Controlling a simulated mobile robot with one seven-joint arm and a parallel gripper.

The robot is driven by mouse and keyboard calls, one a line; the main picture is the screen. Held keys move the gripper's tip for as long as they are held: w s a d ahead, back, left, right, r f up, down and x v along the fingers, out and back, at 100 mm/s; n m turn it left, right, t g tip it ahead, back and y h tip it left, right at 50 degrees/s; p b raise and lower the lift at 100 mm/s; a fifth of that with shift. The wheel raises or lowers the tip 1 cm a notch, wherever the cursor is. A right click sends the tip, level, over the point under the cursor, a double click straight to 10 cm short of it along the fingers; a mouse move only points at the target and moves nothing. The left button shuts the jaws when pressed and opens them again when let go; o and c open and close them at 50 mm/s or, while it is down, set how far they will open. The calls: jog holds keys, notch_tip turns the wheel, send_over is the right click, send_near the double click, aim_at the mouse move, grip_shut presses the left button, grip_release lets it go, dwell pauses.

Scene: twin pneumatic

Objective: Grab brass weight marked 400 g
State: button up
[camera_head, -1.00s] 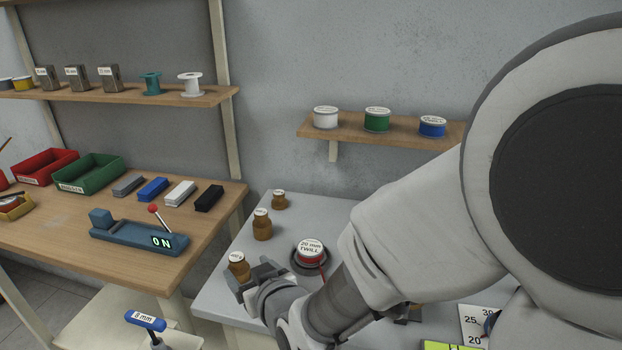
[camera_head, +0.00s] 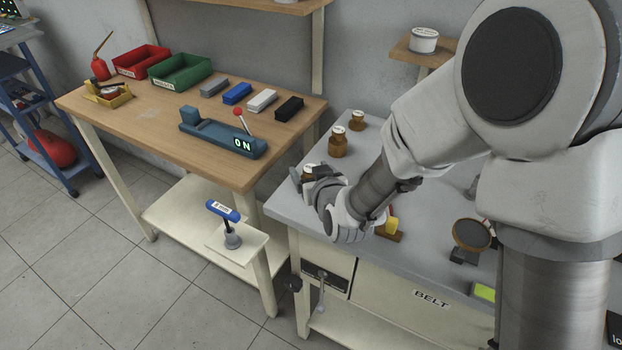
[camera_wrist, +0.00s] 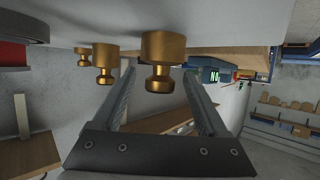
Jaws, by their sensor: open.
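Three brass weights with knobs and pale top labels stand in a row on the grey bench. The nearest weight (camera_head: 308,172) is partly hidden by my gripper (camera_head: 320,183) in the head view. The middle weight (camera_head: 338,143) and the far weight (camera_head: 357,121) stand behind it. The labels are too small to read. In the wrist view, which looks upside down, the nearest weight (camera_wrist: 164,50) shows between the fingertips of my open gripper (camera_wrist: 159,70). I cannot tell whether the fingers touch it. The middle weight (camera_wrist: 104,60) and far weight (camera_wrist: 83,56) are outside the left finger.
A wooden table (camera_head: 150,120) with a blue ON switch box (camera_head: 222,135), bins and coloured blocks stands left. A red-sided spool (camera_wrist: 14,55) shows beside the weights in the wrist view.

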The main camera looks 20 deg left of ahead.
jog(key=shift+c, duration=0.3)
grip_shut()
jog(key=shift+w, duration=0.1)
